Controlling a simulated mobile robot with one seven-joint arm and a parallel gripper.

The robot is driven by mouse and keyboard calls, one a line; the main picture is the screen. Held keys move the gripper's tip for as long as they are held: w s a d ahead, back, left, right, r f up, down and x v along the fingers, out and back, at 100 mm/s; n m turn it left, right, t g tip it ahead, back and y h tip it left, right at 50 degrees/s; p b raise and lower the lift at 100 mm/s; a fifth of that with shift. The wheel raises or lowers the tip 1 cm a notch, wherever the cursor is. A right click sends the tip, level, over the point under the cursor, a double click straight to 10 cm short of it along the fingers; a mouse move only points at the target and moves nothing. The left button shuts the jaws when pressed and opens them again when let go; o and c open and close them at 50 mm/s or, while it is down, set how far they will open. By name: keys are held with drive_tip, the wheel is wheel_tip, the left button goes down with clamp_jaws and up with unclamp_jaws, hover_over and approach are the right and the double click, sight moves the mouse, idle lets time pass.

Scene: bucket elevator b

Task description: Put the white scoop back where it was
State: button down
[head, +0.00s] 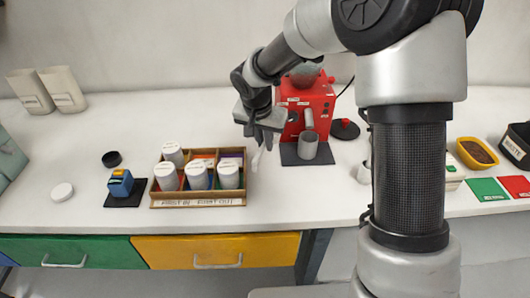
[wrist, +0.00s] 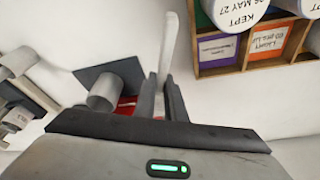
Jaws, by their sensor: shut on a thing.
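The white scoop (head: 257,159) hangs from my gripper (head: 262,135) in the head view, above the counter. It is between the wooden rack (head: 199,202) and the red machine (head: 318,100). In the wrist view the pale scoop (wrist: 169,45) points up and away between the two dark fingers of my gripper (wrist: 165,92), which are shut on it. The fingers hide its near end. I cannot tell whether its far end touches the counter.
The rack holds several white canisters, with some coloured compartments bare. A grey cup (head: 307,146) stands on a dark mat by the machine. A blue device (head: 121,183) and lids lie left. A yellow bowl (head: 477,151) and black bin (head: 516,146) stand right.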

drive_tip(key=shift+n, duration=0.3)
drive_tip(key=p+v, duration=0.2)
drive_tip(key=v, duration=0.2)
drive_tip(key=shift+w+d, duration=0.1)
drive_tip(key=s+f+n+y+p, duration=0.1)
drive_tip(key=s+n+p, duration=0.3)
drive_tip(key=s+p, duration=0.1)
drive_tip(key=b, duration=0.5)
hover_over(266, 178)
drive_tip(key=s, duration=0.1)
drive_tip(key=shift+f, duration=3.8)
drive_tip(key=shift+f+b, duration=0.45)
drive_tip(key=shift+f, duration=0.15)
drive_tip(key=c, duration=1.7)
unclamp_jaws()
drive_tip(key=shift+c, duration=0.2)
drive_tip(key=shift+r, duration=0.1)
drive_tip(key=p+v, duration=0.2)
drive_tip(key=v, duration=1.5)
drive_tip(key=shift+s+p, duration=0.25)
drive_tip(key=shift+p, duration=0.05)
